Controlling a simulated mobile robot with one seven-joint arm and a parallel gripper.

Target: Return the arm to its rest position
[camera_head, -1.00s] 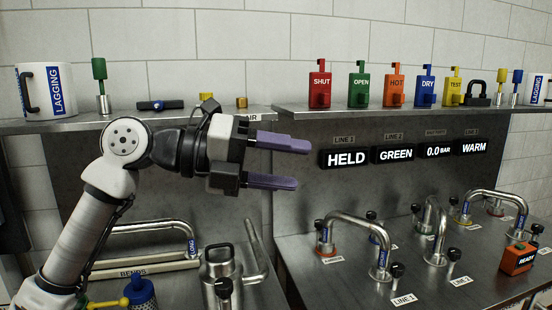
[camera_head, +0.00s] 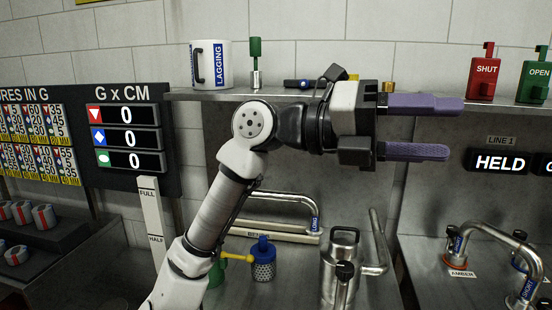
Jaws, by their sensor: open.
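My gripper (camera_head: 418,128) is in the upper right of the head view, pointing right. Its two purple fingers are apart with nothing between them. My white and black arm reaches up from the bottom of the picture, bent at the elbow.
A shelf (camera_head: 290,95) carries a white LAGGING roll (camera_head: 212,66), a green-topped tool (camera_head: 256,62) and SHUT (camera_head: 484,76) and OPEN (camera_head: 535,80) tags. A scoreboard (camera_head: 127,138) stands left.

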